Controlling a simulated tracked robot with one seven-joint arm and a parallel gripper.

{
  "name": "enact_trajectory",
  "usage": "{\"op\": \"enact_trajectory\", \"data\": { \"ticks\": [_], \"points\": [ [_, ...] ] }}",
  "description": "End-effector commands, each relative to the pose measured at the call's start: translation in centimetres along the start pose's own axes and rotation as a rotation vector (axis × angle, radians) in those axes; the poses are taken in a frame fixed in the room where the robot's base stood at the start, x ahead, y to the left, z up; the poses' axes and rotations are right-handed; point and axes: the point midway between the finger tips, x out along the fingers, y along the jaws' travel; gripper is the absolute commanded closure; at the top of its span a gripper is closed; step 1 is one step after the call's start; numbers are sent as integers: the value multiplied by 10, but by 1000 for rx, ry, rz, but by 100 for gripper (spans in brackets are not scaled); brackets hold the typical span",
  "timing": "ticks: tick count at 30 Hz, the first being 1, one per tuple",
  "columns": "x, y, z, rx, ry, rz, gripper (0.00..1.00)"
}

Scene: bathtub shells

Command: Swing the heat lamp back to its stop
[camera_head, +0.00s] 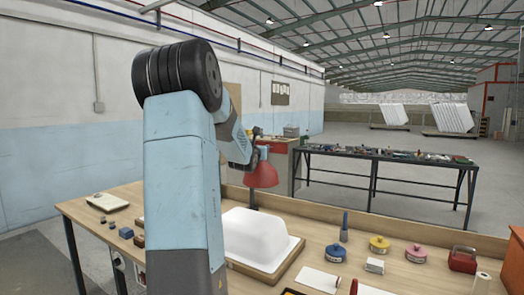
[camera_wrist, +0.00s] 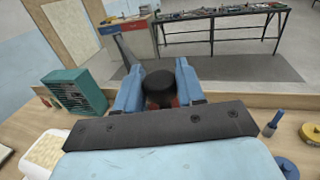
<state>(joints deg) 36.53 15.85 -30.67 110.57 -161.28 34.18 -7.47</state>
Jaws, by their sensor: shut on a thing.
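The heat lamp (camera_head: 262,174) has a red shade and hangs above the wooden bench, behind a white tub shell (camera_head: 258,236) on a board. In the wrist view its black top (camera_wrist: 159,88) sits between the two blue fingers of my gripper (camera_wrist: 158,78), with a little red showing below. My gripper is shut on the lamp at this top. A dark bar (camera_wrist: 124,48) runs up and left from it, likely the lamp's arm. In the head view my arm hides much of the gripper and the lamp's mount. The stop cannot be made out.
A teal vented box (camera_wrist: 75,92) stands left of the lamp. Yellow (camera_head: 379,244) and pink (camera_head: 416,253) round tins, a blue bottle (camera_head: 344,228) and a red box (camera_head: 462,259) stand on the bench's right. A cluttered dark table (camera_head: 385,156) stands beyond, across open floor.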

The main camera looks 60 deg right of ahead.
Motion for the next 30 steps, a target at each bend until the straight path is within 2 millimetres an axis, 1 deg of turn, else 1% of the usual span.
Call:
{"op": "enact_trajectory", "data": {
  "ticks": [1,5,6,11,12,19,22,26,30],
  "points": [
    [2,-2,5,1,-10,-2,100],
    [3,-6,5,1,-10,-8,100],
    [3,-7,5,1,-11,-9,58],
    [3,-9,3,0,-7,-12,42],
    [3,-9,3,0,-6,-12,41],
    [2,-10,2,0,-3,-13,41],
    [-3,-9,2,1,-3,-12,41],
    [-17,-9,2,2,-3,-12,41],
    [-41,-8,2,3,-4,-11,41]
  ]
}}
